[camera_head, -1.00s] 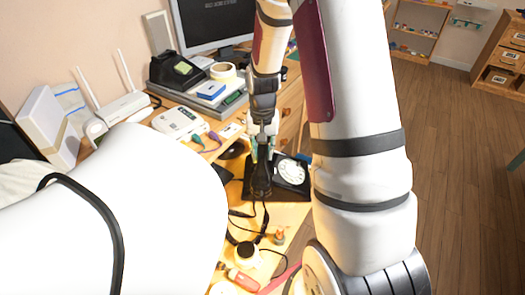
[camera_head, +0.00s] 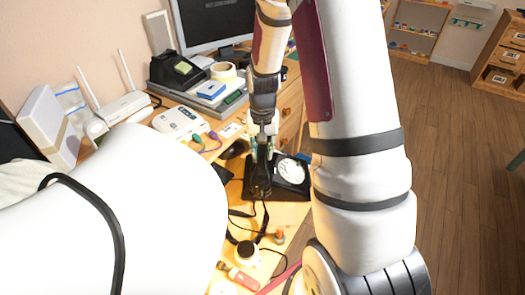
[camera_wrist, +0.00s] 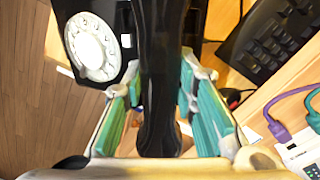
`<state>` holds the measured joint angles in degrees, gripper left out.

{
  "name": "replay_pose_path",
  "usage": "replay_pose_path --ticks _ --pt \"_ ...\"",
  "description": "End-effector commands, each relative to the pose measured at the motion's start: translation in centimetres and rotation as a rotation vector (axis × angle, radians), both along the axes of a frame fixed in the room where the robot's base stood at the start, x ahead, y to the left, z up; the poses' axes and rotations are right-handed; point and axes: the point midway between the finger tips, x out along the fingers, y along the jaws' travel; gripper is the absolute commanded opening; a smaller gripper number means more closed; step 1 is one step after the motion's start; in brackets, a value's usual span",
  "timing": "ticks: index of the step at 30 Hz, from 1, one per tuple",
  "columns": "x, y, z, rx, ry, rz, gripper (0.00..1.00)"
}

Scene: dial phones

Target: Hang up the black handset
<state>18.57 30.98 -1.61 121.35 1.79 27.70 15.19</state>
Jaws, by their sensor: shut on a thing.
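The black handset (camera_wrist: 160,75) runs lengthwise through the middle of the wrist view, between the teal fingers of my gripper (camera_wrist: 162,105). My gripper is shut on it. The black dial phone (camera_wrist: 125,18) with a white dial (camera_wrist: 92,45) lies behind the handset, at the upper left of the wrist view. In the head view, my gripper (camera_head: 262,150) is over the left part of the phone (camera_head: 292,190), with the handset (camera_head: 261,178) below the fingers. The handset overlaps the phone's left side; whether it touches the cradle cannot be told.
A black keyboard (camera_wrist: 270,42) lies right of the phone in the wrist view. Cables and a white box (camera_wrist: 300,155) are near it. In the head view, a white round item (camera_head: 247,252) and a red-and-white tool (camera_head: 240,278) lie nearer on the desk. A monitor (camera_head: 212,22) stands at the back.

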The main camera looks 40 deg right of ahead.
Motion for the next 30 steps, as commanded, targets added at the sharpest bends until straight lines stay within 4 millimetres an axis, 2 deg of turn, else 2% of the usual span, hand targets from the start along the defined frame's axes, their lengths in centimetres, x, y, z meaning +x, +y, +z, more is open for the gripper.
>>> replay_pose_path --ticks 11,30 --pt "0.0 0.0 -0.1 -0.001 -0.001 0.0 0.0" --pt "0.1 0.0 -1.5 -0.001 -0.001 0.0 0.0"
